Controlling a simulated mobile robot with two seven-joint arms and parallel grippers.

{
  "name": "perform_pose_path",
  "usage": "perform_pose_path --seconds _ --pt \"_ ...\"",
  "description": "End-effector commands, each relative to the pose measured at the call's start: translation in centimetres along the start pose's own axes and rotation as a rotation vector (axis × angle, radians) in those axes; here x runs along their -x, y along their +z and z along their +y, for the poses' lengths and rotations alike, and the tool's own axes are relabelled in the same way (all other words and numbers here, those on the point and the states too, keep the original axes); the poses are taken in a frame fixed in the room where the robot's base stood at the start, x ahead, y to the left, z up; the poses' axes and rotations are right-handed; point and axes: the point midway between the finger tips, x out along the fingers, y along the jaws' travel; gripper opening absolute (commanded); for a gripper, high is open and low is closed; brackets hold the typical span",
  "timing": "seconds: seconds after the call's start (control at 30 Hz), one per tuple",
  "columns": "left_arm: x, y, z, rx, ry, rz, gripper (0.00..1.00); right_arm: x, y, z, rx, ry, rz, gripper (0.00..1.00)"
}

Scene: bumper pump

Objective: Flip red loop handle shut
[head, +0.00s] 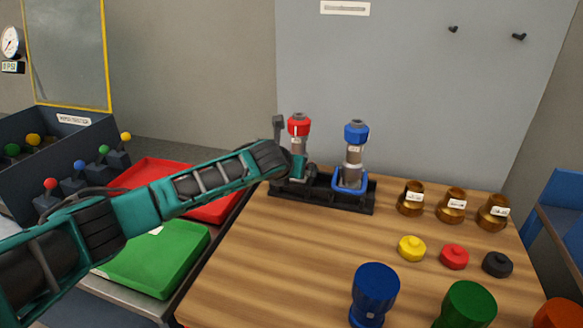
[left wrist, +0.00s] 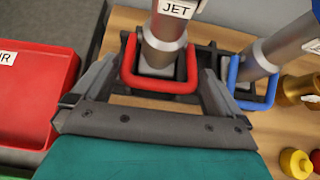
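The red loop handle (left wrist: 160,88) is a U-shaped bar at the foot of the grey cylinder labelled JET (left wrist: 165,30). In the left wrist view it lies between the fingers of my left gripper (left wrist: 160,60), which are spread wide on either side of it. I see no clear grip on the loop. In the head view the red-topped cylinder (head: 299,126) stands upright, and my left gripper (head: 298,168) is in front of its lower part. The loop is mostly hidden there. My right gripper is in neither view.
A blue-topped cylinder (head: 355,150) with a blue loop handle (head: 350,187) stands close to the right on the same black base (head: 325,197). Brass cups (head: 451,208) and coloured caps (head: 454,257) are farther right. Red (head: 215,207) and green (head: 155,260) trays lie left.

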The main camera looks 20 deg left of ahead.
Motion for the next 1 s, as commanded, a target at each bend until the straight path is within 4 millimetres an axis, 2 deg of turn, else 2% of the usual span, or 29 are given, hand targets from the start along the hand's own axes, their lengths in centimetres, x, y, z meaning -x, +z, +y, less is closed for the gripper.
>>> perform_pose_path --seconds 0.27,0.43,1.0 --pt "0.2 0.0 0.0 0.001 0.0 0.0 1.0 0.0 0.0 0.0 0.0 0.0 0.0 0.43" --pt "1.4 0.0 0.0 0.0 -0.001 -0.001 1.0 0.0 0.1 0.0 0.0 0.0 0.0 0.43" --pt "10.3 0.0 0.0 -0.001 -0.001 -0.002 1.0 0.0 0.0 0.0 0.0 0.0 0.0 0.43"
